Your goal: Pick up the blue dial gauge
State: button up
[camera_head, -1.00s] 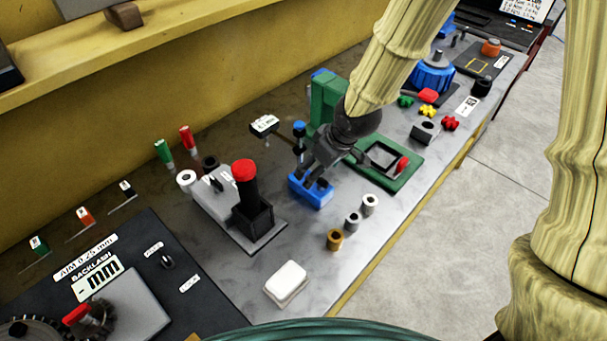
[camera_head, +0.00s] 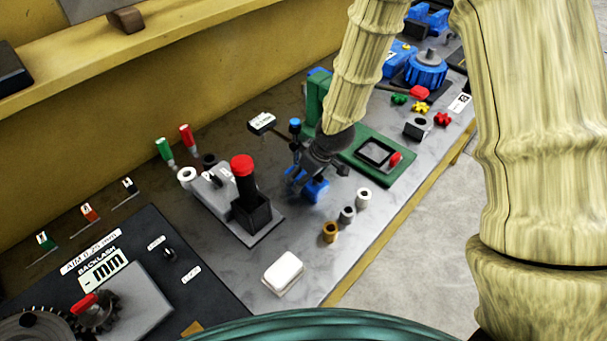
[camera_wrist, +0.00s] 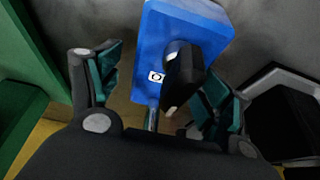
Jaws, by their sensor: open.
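A blue block-shaped body (camera_head: 316,191) sits on the grey bench top under my gripper (camera_head: 310,180), partly covered by it; I take it for the blue dial gauge. In the wrist view the blue body (camera_wrist: 185,30) shows large, with a black rounded part, a small white mark and a thin metal stem pointing toward the palm. My gripper (camera_wrist: 160,85) is open. One finger is to the left of the stem and the other is to the right, beside the black part. I cannot tell whether either finger touches it.
A green frame (camera_head: 368,150) stands just behind and to the right. A grey fixture with a red-topped black post (camera_head: 243,180) is at the left. Several small cylinders (camera_head: 347,214) stand in front, near the bench edge. A white block (camera_head: 283,272) lies nearer, with clear bench around it.

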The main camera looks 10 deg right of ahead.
jog(key=shift+s+a+f, duration=0.1)
jog(key=shift+f, duration=0.15)
jog(key=shift+w+f, duration=0.2)
jog(key=shift+f, duration=0.05)
jog(key=shift+s+r, duration=0.1)
jog(key=c, duration=0.8)
grip_shut()
